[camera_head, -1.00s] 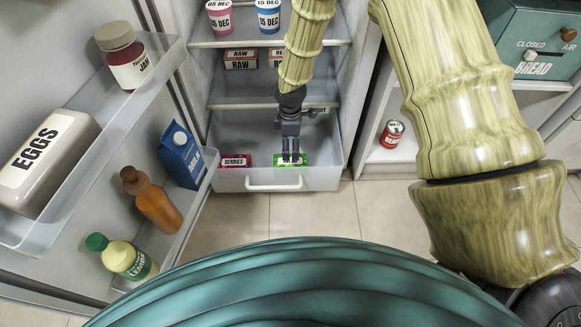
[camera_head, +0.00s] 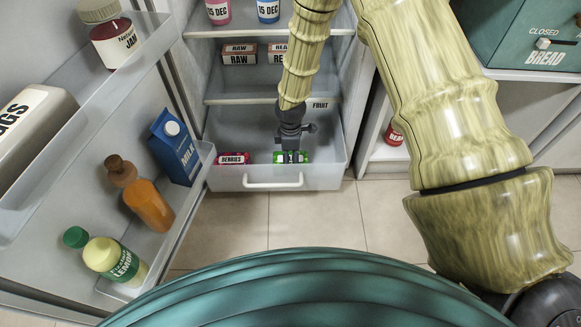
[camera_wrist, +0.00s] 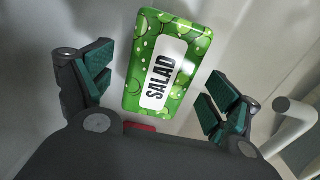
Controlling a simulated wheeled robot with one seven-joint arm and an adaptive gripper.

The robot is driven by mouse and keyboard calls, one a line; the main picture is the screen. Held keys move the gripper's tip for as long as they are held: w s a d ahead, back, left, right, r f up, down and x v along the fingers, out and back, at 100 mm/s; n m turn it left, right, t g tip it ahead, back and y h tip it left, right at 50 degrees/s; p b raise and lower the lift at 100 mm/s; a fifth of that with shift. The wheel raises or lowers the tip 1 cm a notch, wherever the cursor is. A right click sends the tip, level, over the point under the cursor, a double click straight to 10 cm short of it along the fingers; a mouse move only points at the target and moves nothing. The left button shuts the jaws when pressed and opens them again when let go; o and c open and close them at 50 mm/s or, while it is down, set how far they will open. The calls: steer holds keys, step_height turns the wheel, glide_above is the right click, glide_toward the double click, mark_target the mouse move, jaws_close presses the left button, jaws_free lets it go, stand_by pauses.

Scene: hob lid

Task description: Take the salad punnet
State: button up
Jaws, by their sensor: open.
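The salad punnet (camera_wrist: 167,65) is a green pack with a white label reading SALAD. In the wrist view it lies between and beyond my two open fingers, with a gap on each side. In the head view the salad punnet (camera_head: 303,157) sits in the fridge's bottom drawer, right of the berries, partly hidden by my gripper. My gripper (camera_head: 291,152) reaches down into the drawer over the punnet. In the wrist view my gripper (camera_wrist: 160,90) is open and empty, its green-padded fingertips apart.
The clear drawer (camera_head: 220,180) stands pulled out, with a white front handle (camera_head: 272,184). A red berries punnet (camera_head: 232,159) lies left of the salad. Shelves above hold RAW boxes (camera_head: 240,54). The open fridge door at left carries milk (camera_head: 175,148) and bottles.

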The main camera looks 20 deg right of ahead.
steer(key=shift+f, duration=0.65)
steer(key=c, duration=1.3)
steer(key=shift+o, duration=0.2)
steer(key=shift+r, duration=0.15)
